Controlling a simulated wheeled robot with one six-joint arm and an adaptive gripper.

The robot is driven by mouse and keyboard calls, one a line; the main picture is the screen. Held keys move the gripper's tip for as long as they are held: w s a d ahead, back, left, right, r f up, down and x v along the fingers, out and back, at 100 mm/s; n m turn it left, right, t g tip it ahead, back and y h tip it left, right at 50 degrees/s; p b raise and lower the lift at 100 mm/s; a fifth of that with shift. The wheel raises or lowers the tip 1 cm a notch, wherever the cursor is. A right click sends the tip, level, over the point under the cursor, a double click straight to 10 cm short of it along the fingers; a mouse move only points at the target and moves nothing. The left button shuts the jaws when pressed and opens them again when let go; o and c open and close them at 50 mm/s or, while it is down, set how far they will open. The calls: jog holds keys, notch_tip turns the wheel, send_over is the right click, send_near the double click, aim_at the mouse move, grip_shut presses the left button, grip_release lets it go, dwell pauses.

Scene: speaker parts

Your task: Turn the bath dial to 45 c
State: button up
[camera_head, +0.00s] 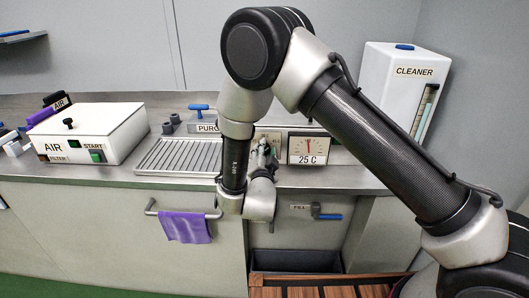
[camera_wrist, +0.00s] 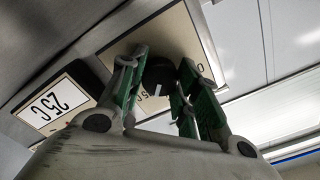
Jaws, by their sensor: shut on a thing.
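The bath dial is a dark round knob (camera_wrist: 158,80) with a white pointer mark, set on a cream panel (camera_wrist: 170,28) in the wrist view. My gripper (camera_wrist: 161,73) has its green-padded fingers on either side of the knob and is shut on it. In the head view my gripper (camera_head: 265,149) is at the front panel, and my arm hides most of the dial. The gauge (camera_head: 309,150) beside it has a red needle and reads 25 C. The same 25 C readout (camera_wrist: 54,103) shows in the wrist view.
A ribbed drain tray (camera_head: 180,156) lies left of my wrist. A white AIR box (camera_head: 95,132) stands further left, and a CLEANER tank (camera_head: 396,85) at the back right. A purple cloth (camera_head: 185,227) hangs on a rail below the counter. A blue FILL valve handle (camera_head: 328,216) is lower right.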

jog(key=shift+m, duration=1.7)
jog(key=o, duration=1.1)
jog(key=shift+c, duration=0.2)
jog(key=shift+s, duration=0.15)
jog(key=s, duration=1.1)
jog(key=shift+s+a, duration=0.2)
jog(key=shift+s, duration=0.2)
